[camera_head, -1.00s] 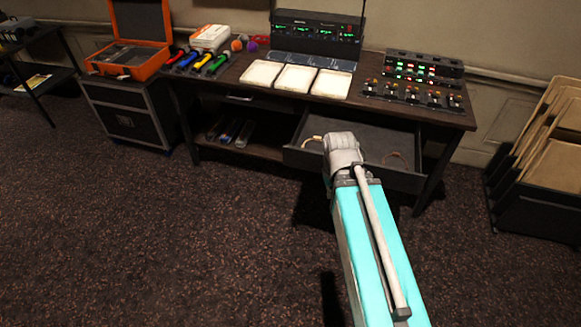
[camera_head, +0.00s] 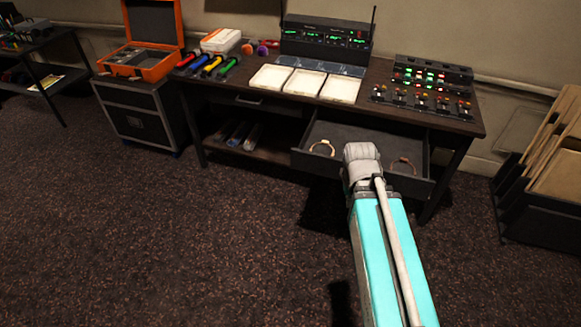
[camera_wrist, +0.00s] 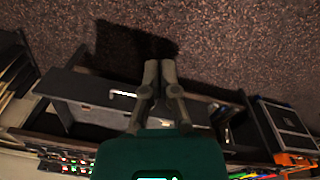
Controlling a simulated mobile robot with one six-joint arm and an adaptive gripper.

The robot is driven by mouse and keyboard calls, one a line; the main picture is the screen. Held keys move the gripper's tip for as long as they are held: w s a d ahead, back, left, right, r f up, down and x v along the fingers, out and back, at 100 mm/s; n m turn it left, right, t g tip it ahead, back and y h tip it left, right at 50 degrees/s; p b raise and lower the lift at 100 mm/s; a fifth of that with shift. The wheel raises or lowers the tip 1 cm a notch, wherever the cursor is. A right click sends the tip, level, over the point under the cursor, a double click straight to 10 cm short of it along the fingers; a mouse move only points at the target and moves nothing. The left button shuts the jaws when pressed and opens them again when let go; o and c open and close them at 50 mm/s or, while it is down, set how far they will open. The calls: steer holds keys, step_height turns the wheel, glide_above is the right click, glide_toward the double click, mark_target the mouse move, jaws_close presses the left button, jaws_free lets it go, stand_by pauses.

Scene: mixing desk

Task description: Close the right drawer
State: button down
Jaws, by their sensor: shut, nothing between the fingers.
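The right drawer (camera_head: 318,165) is pulled out from under the right half of the dark desk. Two looped cables lie in it, a tan one (camera_head: 322,148) at the left and a reddish one (camera_head: 403,164) at the right. In the wrist view the drawer's dark front panel (camera_wrist: 72,85) also shows, upside down. My gripper (camera_wrist: 159,63) has its fingers together and empty, over the drawer area in that picture. I cannot tell whether they touch the front. In the head view my arm hides the gripper and the middle of the drawer front.
The desk (camera_head: 228,88) holds white trays (camera_head: 305,83), coloured microphones (camera_head: 210,65), a receiver (camera_head: 325,40) and a mixer (camera_head: 425,95). A closed left drawer (camera_head: 262,103) sits beside. A rack of folded chairs (camera_head: 545,180) stands right. Carpet in front is clear.

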mark_target(293, 161)
steer(key=w+a+f+n+t+h+b, duration=0.2)
steer(key=w+f+n+t+h+b, duration=0.15)
steer(key=w+f+n+b, duration=0.5)
steer(key=w+a+f+n+t+h+b, duration=0.2)
steer(key=w+f+n+t+h+b, duration=0.25)
steer(key=b, duration=0.75)
steer(key=w+a+f+n+t+y+b, duration=0.1)
steer(key=w+a+f+n+t+b, duration=0.2)
steer(key=a+n+b, duration=0.6)
steer(key=w+a+f+n+t+y+b, duration=0.1)
steer(key=w+a+f+n+t+b, duration=0.3)
steer(key=a+n+b, duration=0.4)
steer(key=shift+w+a+f+n+t+y+b, duration=0.15)
steer(key=shift+w+a+n+t+y+b, duration=0.35)
steer(key=shift+w+n+t, duration=0.45)
steer(key=x, duration=1.4)
steer(key=x, duration=3.7)
steer(key=shift+w+d, duration=0.3)
steer(key=shift+d, duration=0.05)
